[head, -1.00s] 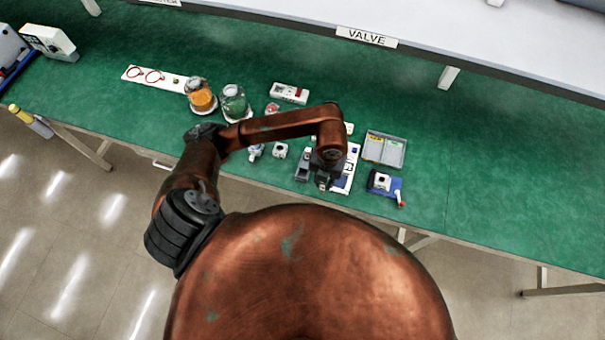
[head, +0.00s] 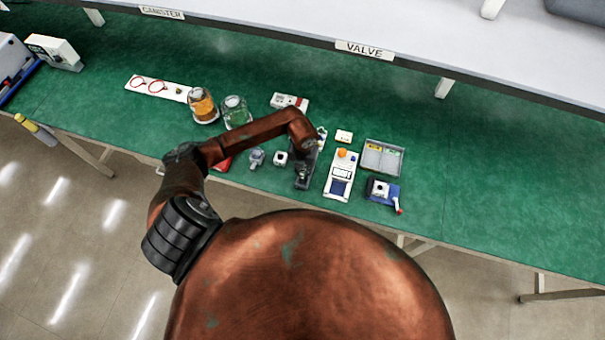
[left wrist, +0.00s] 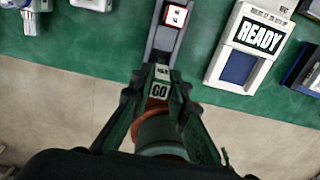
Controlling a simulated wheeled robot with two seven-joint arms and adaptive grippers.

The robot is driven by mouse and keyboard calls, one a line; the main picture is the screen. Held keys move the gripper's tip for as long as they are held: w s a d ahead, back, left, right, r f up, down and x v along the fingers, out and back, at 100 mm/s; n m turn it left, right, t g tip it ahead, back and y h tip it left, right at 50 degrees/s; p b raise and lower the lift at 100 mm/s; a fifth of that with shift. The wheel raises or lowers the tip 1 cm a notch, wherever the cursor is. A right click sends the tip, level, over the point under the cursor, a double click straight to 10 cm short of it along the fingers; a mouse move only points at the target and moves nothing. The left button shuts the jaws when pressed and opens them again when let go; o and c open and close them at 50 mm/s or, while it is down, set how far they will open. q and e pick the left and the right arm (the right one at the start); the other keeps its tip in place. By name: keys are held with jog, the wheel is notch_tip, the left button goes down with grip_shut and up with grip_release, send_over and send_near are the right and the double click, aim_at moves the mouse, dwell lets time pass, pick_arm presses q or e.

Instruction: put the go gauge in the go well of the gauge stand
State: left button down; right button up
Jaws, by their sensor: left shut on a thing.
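The go gauge (left wrist: 159,90), a small pale block marked GO, is between the fingertips of my left gripper (left wrist: 156,84) in the left wrist view. That gripper is shut on it. In the head view my left gripper (head: 303,172) is over the dark grey gauge stand (head: 297,185). The stand (left wrist: 156,52) runs away beyond the fingertips in the left wrist view. A white block with a red border (left wrist: 176,15) sits at its far part. The go well is hidden by the gauge and fingers, and I cannot tell whether the gauge touches the stand. My right gripper is not in view.
A white device with a READY screen (head: 339,187) stands close right of the stand. Further right are a grey tray (head: 369,160) and a blue fixture (head: 383,199). A small white block (head: 281,158) is on the left. The green bench is clear at far right.

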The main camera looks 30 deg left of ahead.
aim_at(303, 175)
pick_arm(q)
notch_tip(303, 175, down, 2)
jog(key=shift+f+p, duration=0.1)
jog(key=shift+p, duration=0.35)
jog(key=shift+f, duration=0.4)
jog(key=shift+a+f, duration=0.1)
jog(key=shift+f, duration=0.05)
jog(key=shift+f, duration=0.1)
jog(key=c, duration=2.3)
grip_release()
jog(key=shift+f, duration=0.1)
jog(key=o, duration=0.5)
jog(key=shift+c, duration=0.2)
